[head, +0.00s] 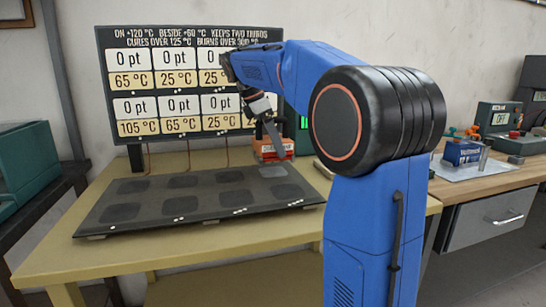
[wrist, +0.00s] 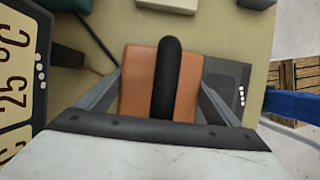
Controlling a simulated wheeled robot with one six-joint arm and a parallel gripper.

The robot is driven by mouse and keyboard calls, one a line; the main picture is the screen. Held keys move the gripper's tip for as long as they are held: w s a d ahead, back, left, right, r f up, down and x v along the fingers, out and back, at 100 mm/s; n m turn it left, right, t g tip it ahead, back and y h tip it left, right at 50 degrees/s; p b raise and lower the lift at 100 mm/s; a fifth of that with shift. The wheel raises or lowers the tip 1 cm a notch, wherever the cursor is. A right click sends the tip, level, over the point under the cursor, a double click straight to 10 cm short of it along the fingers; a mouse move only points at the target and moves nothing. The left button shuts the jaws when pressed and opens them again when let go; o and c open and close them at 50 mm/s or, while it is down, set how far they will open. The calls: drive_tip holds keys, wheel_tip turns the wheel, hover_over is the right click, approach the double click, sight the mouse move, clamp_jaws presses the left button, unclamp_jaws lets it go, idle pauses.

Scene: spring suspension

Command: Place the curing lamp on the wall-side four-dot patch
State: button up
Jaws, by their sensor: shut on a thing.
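The curing lamp, an orange block with a black handle (wrist: 168,78), is held between the two fingers of my gripper (wrist: 160,85). In the head view the orange lamp (head: 274,150) hangs from my gripper (head: 270,133) at the back right of the dark mat (head: 150,226). It appears slightly above the mat, close to the wall-side right patch (head: 272,172); the exact gap cannot be told. The wrist view shows a grey patch (wrist: 216,88) partly hidden beside the lamp, with several white dots right of it.
A display board (head: 118,95) stands behind the mat with readings on it. The yellow table (head: 70,256) has free room around the mat. A wooden bench (head: 500,178) with a blue box (head: 461,153) and a green machine (head: 492,118) stands at the right.

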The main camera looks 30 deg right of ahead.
drive_tip(key=shift+f, duration=2.1)
drive_tip(key=o, duration=1.5)
drive_tip(key=shift+f, duration=0.15)
drive_tip(key=shift+o, duration=0.2)
drive_tip(key=v, duration=1.2)
drive_tip(key=shift+a, duration=0.1)
